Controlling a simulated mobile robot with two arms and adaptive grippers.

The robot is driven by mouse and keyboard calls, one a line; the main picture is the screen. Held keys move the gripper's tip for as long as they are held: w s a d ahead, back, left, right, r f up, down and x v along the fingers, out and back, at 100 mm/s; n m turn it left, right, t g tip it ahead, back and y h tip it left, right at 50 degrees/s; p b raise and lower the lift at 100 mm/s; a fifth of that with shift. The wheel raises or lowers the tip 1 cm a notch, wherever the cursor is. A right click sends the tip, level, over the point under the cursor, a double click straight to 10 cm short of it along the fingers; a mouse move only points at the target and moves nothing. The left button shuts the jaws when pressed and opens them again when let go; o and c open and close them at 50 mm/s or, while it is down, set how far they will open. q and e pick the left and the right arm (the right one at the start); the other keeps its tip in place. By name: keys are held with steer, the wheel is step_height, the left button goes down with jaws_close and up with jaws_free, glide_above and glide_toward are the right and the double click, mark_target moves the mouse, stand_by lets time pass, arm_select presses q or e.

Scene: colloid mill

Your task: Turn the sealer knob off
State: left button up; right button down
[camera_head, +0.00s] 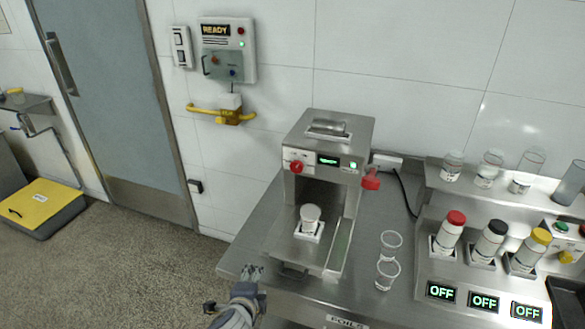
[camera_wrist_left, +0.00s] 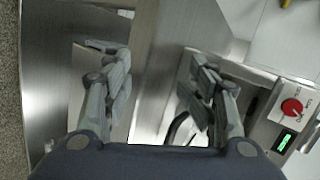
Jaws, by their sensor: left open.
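The sealer (camera_head: 334,130) is a steel machine in the middle of the head view. Its red knob (camera_head: 297,167) is on the upper left of its front, left of a lit green display (camera_head: 328,160). In the left wrist view the red knob (camera_wrist_left: 291,106) is at the right edge, beside the display (camera_wrist_left: 284,142), outside my fingers. My left gripper (camera_head: 252,272) is at the counter's front left corner, lower than the knob and apart from it. The wrist view shows this gripper (camera_wrist_left: 155,60) open and empty. My right gripper is not in view.
A white cup (camera_head: 310,217) stands inside the sealer. Two clear cups (camera_head: 388,273) stand to its right on the steel counter (camera_head: 362,308). A red handle (camera_head: 371,180) sticks out on the sealer's right side. Capped bottles (camera_head: 450,232) and OFF displays are further right.

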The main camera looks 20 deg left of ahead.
arm_select(q)
steer(key=w+r+m+t, duration=0.4)
steer(key=w+r+m, duration=0.25)
steer(key=r, duration=0.35)
steer(key=m+t+h, duration=0.3)
steer(key=m+h, duration=0.1)
steer(key=m, duration=0.9)
glide_toward(296, 168)
steer(key=w, duration=0.6)
steer(key=shift+w+d+f, duration=0.1)
steer(key=shift+d+f, duration=0.1)
steer(key=shift+d, duration=0.1)
steer(key=shift+w+d, duration=0.1)
steer(key=shift+w, duration=0.7)
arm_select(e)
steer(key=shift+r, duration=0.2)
arm_select(q)
steer(key=shift+c, duration=0.6)
steer(key=c, duration=1)
